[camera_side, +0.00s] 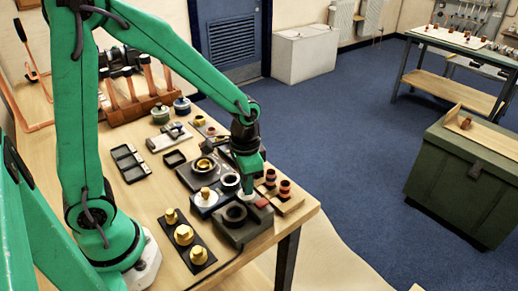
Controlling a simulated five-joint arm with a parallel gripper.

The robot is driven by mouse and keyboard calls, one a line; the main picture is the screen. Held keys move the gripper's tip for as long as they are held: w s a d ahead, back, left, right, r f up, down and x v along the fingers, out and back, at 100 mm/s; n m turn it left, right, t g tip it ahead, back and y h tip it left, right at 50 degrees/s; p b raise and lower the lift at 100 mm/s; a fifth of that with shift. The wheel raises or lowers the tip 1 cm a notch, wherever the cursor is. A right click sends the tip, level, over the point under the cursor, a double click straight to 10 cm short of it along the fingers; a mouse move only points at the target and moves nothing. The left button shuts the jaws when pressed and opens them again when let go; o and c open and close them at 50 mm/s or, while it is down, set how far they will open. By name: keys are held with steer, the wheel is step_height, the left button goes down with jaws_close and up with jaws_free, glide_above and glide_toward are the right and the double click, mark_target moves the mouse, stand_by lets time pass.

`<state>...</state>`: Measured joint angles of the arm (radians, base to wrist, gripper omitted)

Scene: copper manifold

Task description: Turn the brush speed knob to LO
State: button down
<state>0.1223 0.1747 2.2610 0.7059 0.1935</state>
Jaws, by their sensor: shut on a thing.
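A dark grey brush machine box (228,237) stands near the front right corner of the table. It has a round dark opening (235,212) on top and a red part (262,203) at its back right. My green gripper (248,192) points down at the rear of this box, right behind the opening. It is shut on the brush speed knob, which its fingers hide. The LO marking and the knob's pointer are too small or covered to read.
Close by are dark fixtures with brass parts (204,164), a wooden block with copper fittings (285,187) and a black strip with several brass fittings (184,234). A black tray (130,161) lies further left. The table's right edge is near.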

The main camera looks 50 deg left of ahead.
steer(key=shift+n, duration=0.6)
steer(key=c, duration=1.3)
jaws_free()
steer(key=shift+r, duration=0.1)
steer(key=shift+r, duration=3.85)
